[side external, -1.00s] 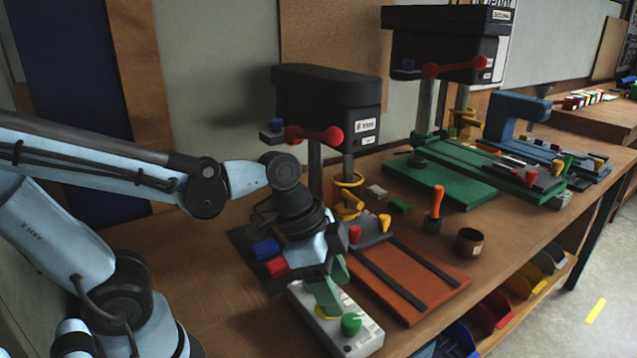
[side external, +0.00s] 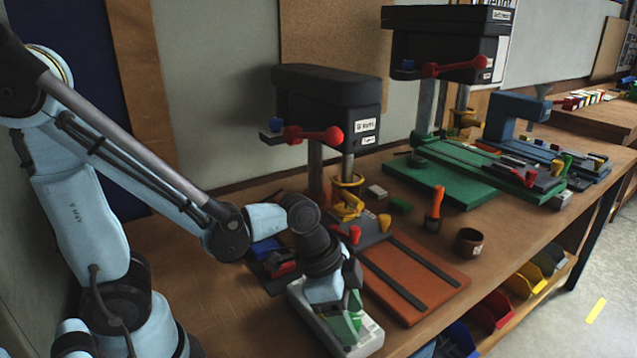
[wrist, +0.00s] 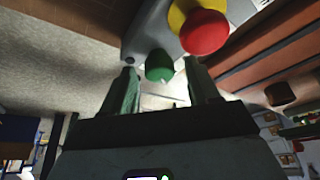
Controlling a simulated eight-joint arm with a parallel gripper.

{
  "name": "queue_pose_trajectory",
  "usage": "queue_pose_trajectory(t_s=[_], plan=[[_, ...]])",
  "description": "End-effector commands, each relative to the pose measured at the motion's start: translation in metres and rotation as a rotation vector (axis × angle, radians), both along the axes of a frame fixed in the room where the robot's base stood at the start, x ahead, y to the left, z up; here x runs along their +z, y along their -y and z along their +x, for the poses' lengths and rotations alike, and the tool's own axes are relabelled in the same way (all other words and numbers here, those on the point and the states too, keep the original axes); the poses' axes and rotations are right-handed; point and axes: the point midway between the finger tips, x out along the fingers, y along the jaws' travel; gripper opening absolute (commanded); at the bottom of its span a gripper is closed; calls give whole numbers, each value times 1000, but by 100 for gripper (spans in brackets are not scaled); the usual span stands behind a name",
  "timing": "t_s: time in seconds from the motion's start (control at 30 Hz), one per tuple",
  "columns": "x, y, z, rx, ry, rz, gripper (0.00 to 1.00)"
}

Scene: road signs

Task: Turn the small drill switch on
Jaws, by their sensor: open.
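The small drill (side external: 325,110) has a black head and a red-knobbed lever, and stands behind an orange base. Its switch box (side external: 372,343) is pale grey and sits at the bench's front. In the wrist view the box (wrist: 150,28) carries a green button (wrist: 159,64) and a red button (wrist: 205,32) on a yellow collar. My gripper (side external: 345,318) is open and points down over the box. In the wrist view, its fingertips (wrist: 158,84) are on either side of the green button; contact cannot be told. In the side view my gripper hides the buttons.
The orange base (side external: 420,275) lies right of the box. Blue and red blocks (side external: 270,250) lie behind my gripper. A brown cup (side external: 469,242) and an orange-handled tool (side external: 436,205) stand farther right. A larger green drill (side external: 450,180) is behind them.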

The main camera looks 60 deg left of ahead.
Motion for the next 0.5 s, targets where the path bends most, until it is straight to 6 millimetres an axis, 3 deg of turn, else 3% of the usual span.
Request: queue_pose_trajectory(t_s=[0.17,0.5], plan=[[0,0,0,0,0,0,57],[0,0,0,0,0,0,5]])
